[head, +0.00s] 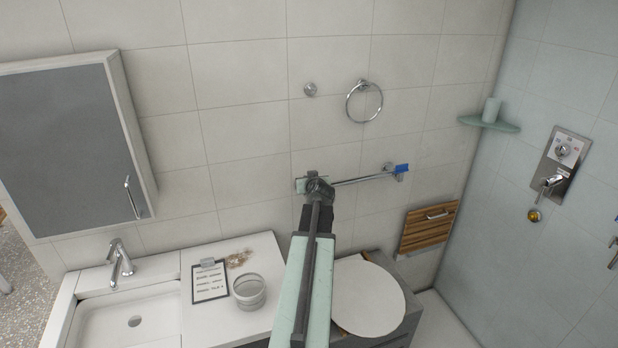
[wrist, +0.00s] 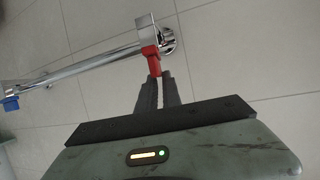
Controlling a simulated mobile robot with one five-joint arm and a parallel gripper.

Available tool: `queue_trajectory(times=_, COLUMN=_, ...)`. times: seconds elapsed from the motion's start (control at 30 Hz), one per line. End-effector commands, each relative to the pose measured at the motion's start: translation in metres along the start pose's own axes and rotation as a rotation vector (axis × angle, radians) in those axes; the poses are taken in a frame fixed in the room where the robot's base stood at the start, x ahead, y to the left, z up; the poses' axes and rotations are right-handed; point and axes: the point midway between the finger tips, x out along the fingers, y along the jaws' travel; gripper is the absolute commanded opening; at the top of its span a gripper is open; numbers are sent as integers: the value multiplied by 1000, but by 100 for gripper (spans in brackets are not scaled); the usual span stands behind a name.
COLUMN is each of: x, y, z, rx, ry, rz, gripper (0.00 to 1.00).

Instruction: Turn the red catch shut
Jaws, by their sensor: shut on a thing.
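The red catch (wrist: 151,57) sits on a chrome rail (wrist: 90,66), close to its wall mount (wrist: 167,40), in the wrist view. My gripper (wrist: 154,77) is shut on the lower end of the catch, with its dark fingers close together just below it. In the head view my gripper (head: 318,186) is at the left end of the rail (head: 360,180) and hides the red catch. A blue catch (head: 401,168) is at the rail's right end; it also shows at the left edge of the wrist view (wrist: 10,104).
A towel ring (head: 364,101) hangs on the wall above the rail. Below are a white counter (head: 225,325) with a clipboard (head: 209,281) and a glass jar (head: 249,291), and a round white lid (head: 367,298). A folded wooden seat (head: 428,229) is right of the lid.

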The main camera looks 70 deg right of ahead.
Motion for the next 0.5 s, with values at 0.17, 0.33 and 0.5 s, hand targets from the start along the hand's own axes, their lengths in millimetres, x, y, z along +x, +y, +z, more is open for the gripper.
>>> queue_trajectory(times=0.17, x=1, y=2, z=0, rx=-34, ry=-3, rz=-82, gripper=0)
queue_trajectory(times=0.33, x=1, y=0, z=1, rx=-61, ry=-4, rz=-141, gripper=0)
queue_trajectory(times=0.5, x=0, y=0, z=1, rx=-75, ry=-5, rz=-173, gripper=0)
